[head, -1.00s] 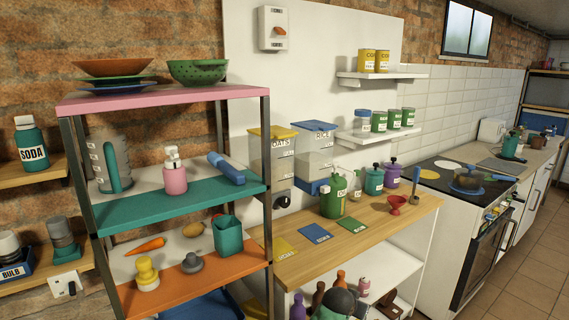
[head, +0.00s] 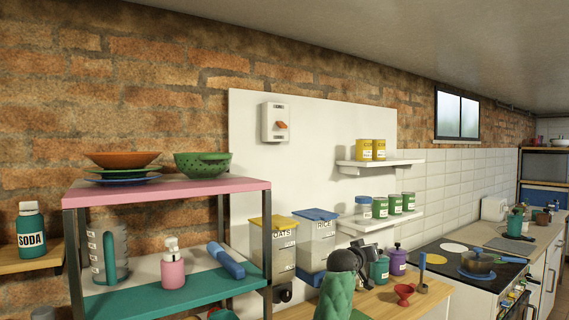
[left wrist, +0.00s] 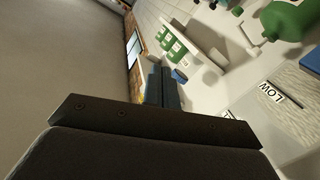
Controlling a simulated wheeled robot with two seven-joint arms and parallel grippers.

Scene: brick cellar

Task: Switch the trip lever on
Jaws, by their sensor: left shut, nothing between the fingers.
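The trip lever is an orange handle (head: 281,125) on a white switch box (head: 274,122), which is fixed high on the white wall panel. The small marks on the box are too small to read, and I cannot tell the lever's position for sure. My left gripper (head: 369,249) is dark, at the end of a green arm, in front of the counter's back, well below and to the right of the box and apart from it. In the left wrist view the fingers (left wrist: 163,88) are shut and empty, and the switch box does not show. My right gripper is not in view.
A rack (head: 170,187) with bowls stands at left. Oats (head: 274,252) and rice (head: 317,242) dispensers hang below the box. Two small shelves (head: 380,165) with cans are to the right. The panel around the box is clear.

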